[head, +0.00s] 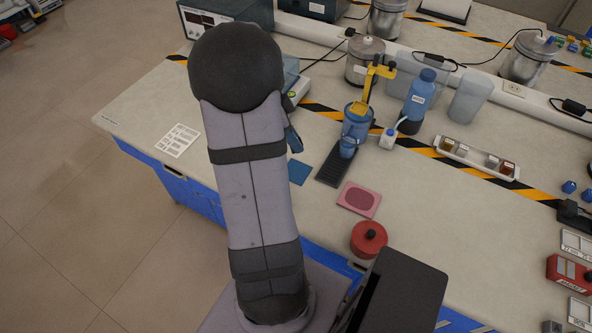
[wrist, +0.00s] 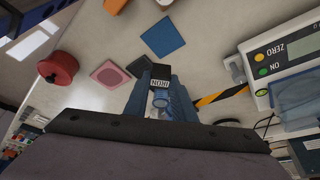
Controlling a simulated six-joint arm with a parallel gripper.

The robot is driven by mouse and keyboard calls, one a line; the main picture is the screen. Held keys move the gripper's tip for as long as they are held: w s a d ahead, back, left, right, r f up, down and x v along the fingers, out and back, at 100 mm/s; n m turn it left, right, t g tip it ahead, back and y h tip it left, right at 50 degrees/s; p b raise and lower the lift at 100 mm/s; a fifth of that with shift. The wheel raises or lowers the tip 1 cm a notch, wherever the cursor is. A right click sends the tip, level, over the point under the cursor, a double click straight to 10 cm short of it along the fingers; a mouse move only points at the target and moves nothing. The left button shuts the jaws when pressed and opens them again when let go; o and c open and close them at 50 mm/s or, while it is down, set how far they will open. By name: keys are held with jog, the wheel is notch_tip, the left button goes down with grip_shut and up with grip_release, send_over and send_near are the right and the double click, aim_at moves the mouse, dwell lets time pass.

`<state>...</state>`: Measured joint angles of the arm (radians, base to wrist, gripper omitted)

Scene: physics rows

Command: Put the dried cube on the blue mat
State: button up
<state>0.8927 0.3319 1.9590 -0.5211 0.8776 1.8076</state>
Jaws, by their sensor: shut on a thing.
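My gripper (wrist: 161,90) is shut on a small dark cube (wrist: 161,82) with a white lettered label, seen between the fingertips in the wrist view. The blue mat (wrist: 163,36) is a flat square on the bench, lying beyond the fingertips and apart from the cube in that picture. In the head view the blue mat (head: 300,172) lies just right of my arm. There only a dark blue part of my gripper (head: 293,138) shows past the arm, and the cube is hidden. The cube's height above the bench is hard to tell.
A pink mat (head: 358,199) and a red lidded pot (head: 369,239) lie to the right. A scale (wrist: 285,60) is close right in the wrist view. A printed sheet (head: 178,140) lies left.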

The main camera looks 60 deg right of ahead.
jog(key=shift+f+p, duration=0.8)
jog(key=shift+f, duration=4.2)
jog(key=shift+f, duration=0.2)
jog(key=o, duration=1)
jog(key=shift+r, duration=0.1)
jog(key=shift+r, duration=0.1)
jog(key=shift+r, duration=0.15)
jog(key=b+v, duration=0.2)
jog(key=v, duration=0.9)
jog(key=shift+w+a+r, duration=0.1)
jog(key=shift+a+r, duration=0.05)
jog(key=shift+r, duration=0.15)
